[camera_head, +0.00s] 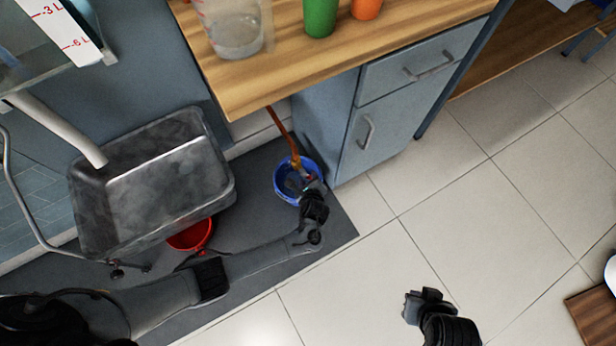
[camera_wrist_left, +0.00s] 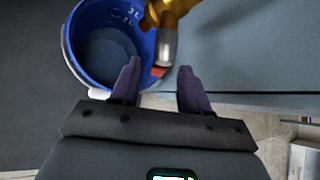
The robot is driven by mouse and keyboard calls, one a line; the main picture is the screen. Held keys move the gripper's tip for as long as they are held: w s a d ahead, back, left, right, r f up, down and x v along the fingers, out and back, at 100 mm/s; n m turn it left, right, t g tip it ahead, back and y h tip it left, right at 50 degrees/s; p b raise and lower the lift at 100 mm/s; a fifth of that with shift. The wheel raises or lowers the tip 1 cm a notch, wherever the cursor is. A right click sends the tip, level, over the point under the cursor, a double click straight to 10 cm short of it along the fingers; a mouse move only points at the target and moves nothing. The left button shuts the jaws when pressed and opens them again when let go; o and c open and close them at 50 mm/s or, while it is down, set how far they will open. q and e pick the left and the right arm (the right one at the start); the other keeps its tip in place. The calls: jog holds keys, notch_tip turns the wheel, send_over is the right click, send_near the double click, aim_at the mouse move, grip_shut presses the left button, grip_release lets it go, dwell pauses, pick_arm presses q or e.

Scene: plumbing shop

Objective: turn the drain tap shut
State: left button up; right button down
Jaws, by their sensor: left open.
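The drain tap (camera_head: 296,161) is a brass fitting at the lower end of a copper pipe (camera_head: 281,131), above a blue bucket (camera_head: 279,188). In the left wrist view the brass tap (camera_wrist_left: 166,12) has a grey stem or lever with a red end, lying between my left fingertips. My left gripper (camera_head: 312,185) is open around that end; the wrist view also shows the left gripper (camera_wrist_left: 159,69). Contact with the fingers cannot be told. The blue bucket (camera_wrist_left: 84,60) has litre marks inside. My right gripper (camera_head: 426,296) is low over the floor, away from the tap.
A grey metal basin (camera_head: 150,185) stands left, with a red bucket (camera_head: 192,237) beneath it. A blue-grey cabinet (camera_head: 385,130) stands close right of the tap, under a wooden worktop (camera_head: 300,62) with cups.

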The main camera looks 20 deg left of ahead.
aim_at(308, 178)
pick_arm(q)
jog(key=b+x, duration=0.3)
jog(key=x, duration=0.1)
jog(key=shift+w+a+f, duration=0.1)
jog(key=shift+f, duration=0.2)
jog(key=shift+w, duration=0.25)
jog(key=shift+s, duration=0.1)
grip_shut()
